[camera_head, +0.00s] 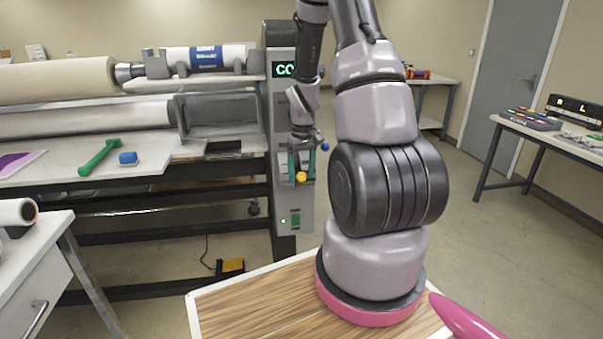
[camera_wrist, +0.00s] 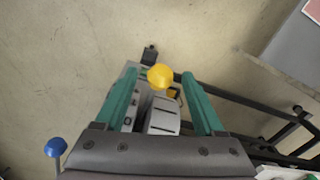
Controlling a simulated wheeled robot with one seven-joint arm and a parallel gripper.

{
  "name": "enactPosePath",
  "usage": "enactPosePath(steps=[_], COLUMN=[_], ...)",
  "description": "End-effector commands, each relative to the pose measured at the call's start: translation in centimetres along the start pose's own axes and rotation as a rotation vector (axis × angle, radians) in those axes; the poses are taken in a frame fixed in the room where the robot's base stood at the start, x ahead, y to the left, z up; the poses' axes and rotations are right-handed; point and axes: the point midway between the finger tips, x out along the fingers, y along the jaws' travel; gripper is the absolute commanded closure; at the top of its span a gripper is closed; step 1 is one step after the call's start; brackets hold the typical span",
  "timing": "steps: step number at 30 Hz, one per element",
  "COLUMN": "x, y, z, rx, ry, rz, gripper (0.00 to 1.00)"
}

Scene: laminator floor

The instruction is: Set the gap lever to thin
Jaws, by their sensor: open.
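My gripper (camera_head: 302,168) is open in front of the grey control column (camera_head: 283,190) of the laminator, its two teal fingers pointing down and away. A yellow ball knob (camera_head: 301,177) shows at the fingertips. In the wrist view the yellow knob (camera_wrist: 160,76) lies between the tips of my open gripper (camera_wrist: 159,82), with a gap on both sides. A blue ball knob (camera_head: 325,147) is just right of the gripper; in the wrist view it (camera_wrist: 55,147) is outside the left finger. No readable thin marking shows, and I cannot tell which knob is the gap lever's.
A green-lit display (camera_head: 285,70) tops the column. The laminator bed (camera_head: 70,165) holds a green-handled tool (camera_head: 99,157) and a blue block (camera_head: 128,158). A yellow pedal (camera_head: 231,266) is on the floor. A side table (camera_head: 560,142) stands right; the floor between is clear.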

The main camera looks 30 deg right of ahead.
Motion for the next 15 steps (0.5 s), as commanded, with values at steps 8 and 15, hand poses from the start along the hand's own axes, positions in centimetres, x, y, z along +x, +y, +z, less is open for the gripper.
enactPosePath(steps=[8, 15], x=[-0.04, -0.06], y=[0.0, 0.01], z=[0.0, -0.01], rx=[0.0, 0.0], ry=[0.0, 0.0], rz=[0.0, 0.0], gripper=[0.79, 1.0])
